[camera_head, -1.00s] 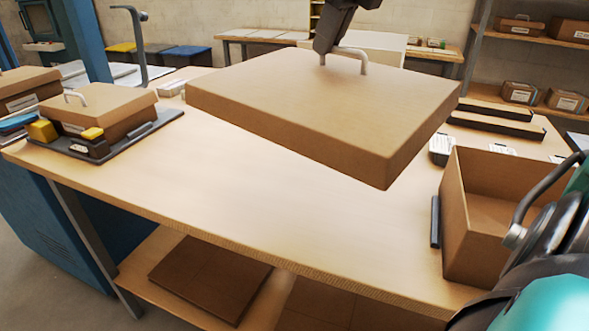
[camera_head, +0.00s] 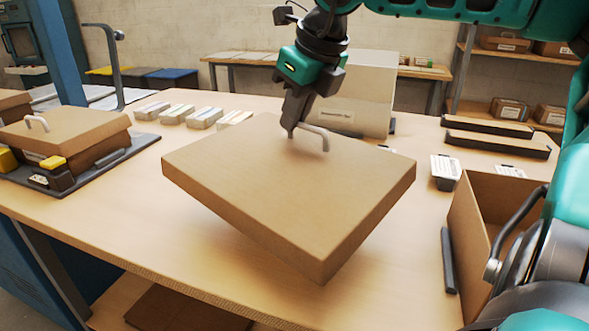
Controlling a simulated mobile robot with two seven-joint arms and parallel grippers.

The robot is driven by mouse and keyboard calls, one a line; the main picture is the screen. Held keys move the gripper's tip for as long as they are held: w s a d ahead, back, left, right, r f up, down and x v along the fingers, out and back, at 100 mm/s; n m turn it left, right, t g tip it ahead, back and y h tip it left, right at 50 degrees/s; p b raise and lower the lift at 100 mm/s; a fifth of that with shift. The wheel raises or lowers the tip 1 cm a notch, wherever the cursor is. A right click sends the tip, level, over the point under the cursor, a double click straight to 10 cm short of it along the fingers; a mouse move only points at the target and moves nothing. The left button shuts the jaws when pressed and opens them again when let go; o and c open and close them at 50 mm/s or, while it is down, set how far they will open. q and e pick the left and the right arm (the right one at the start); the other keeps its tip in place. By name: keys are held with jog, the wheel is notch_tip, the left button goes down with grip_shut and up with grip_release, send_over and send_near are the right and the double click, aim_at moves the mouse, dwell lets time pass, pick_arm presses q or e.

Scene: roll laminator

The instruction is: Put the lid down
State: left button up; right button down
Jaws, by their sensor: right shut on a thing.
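The lid (camera_head: 270,190) is a flat, square brown cardboard cover with a grey loop handle on top. It is in the middle of the head view, over the bare middle of the table (camera_head: 110,235), slightly tilted. A soft shadow lies on the table around its near corner; whether any edge touches the table cannot be told. My right gripper (camera_head: 292,128) comes down from above and is shut on the left end of the lid's handle. My left gripper is not in view.
An open cardboard box (camera_head: 475,235) stands at the right, with a dark bar (camera_head: 448,260) beside it. A lidded box (camera_head: 65,140) sits on a dark tray at the left. Several card stacks (camera_head: 165,110) and a pale box (camera_head: 350,100) stand behind the lid. Table in front is clear.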

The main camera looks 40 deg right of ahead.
aim_at(295, 160)
notch_tip(295, 160, down, 9)
jog(key=shift+r+b, duration=0.2)
jog(key=shift+b, duration=0.6)
jog(key=c, duration=1.2)
grip_release()
jog(key=shift+r, duration=0.1)
jog(key=p+v, duration=0.2)
jog(key=v, duration=0.8)
jog(key=shift+s+r, duration=0.1)
jog(key=shift+r, duration=0.2)
jog(key=shift+s+r, duration=0.3)
jog(key=shift+r, duration=0.25)
